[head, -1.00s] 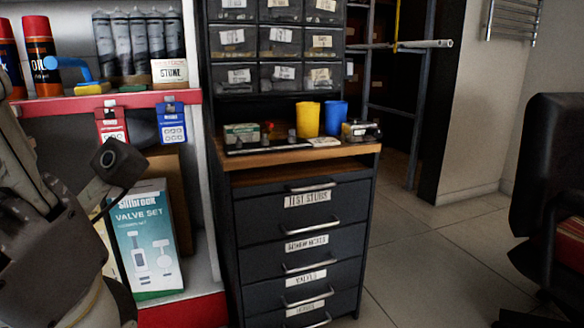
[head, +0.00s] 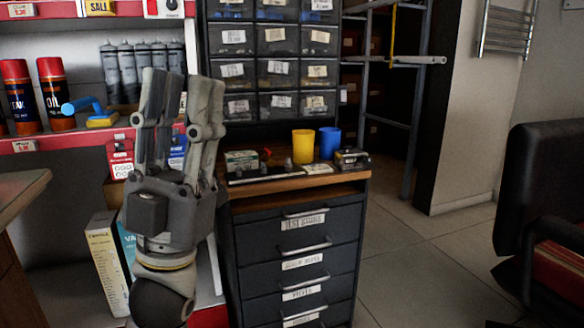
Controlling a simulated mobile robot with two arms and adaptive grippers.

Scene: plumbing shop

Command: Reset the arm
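My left gripper (head: 180,98) stands upright at the left of the head view, with its grey fingers pointing up. The fingers are spread apart and nothing shows between them, so it looks open and empty. It is in front of the red-edged shelf and to the left of the drawer cabinet (head: 297,246). It hides part of the grey tubes (head: 122,72), the blue hanging packet (head: 177,150) and the valve set box (head: 126,246). My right gripper is out of view.
A yellow cup (head: 303,146) and a blue cup (head: 329,143) stand on the cabinet's wooden top. Spray cans (head: 55,94) stand on the shelf. A wooden table edge (head: 22,190) is at the left. A black chair (head: 545,190) is at the right, with open floor (head: 420,255) between.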

